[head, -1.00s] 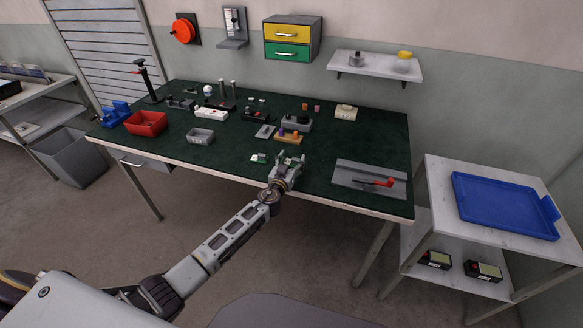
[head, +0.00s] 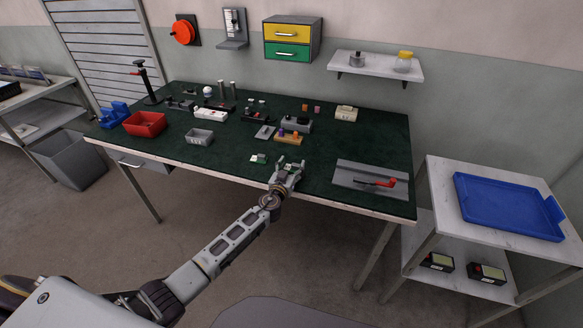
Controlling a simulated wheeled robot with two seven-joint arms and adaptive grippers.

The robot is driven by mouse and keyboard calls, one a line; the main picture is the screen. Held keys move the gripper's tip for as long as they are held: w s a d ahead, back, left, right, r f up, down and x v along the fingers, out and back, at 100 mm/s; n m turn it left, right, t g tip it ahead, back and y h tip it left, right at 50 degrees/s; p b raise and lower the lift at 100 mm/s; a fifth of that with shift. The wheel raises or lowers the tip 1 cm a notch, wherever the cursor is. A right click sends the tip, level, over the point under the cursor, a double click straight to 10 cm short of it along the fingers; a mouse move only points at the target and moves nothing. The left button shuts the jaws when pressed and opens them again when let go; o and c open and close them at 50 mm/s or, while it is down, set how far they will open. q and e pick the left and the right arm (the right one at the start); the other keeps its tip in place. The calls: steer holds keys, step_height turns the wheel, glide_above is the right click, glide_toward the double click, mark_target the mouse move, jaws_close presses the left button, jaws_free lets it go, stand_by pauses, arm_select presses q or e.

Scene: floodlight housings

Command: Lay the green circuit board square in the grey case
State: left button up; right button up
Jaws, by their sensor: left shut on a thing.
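My left gripper (head: 289,165) is over the front part of the green table, near its front edge. It is shut on a small greenish piece, which seems to be the green circuit board; the fingers hide most of it. Several grey pieces could be the grey case, and I cannot tell which is: an open grey box (head: 199,137) at left, a flat grey piece (head: 264,132) and a grey block (head: 297,124) beyond the gripper. A small white and green piece (head: 259,158) lies just left of the gripper. My right gripper is not in view.
A grey plate with a red-handled tool (head: 371,178) lies to the right. A red bin (head: 145,123) is at left. A blue tray (head: 509,206) rests on the side table. The right middle is clear.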

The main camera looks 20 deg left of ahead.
arm_select(q)
steer(key=o, duration=1)
steer(key=shift+c, duration=0.2)
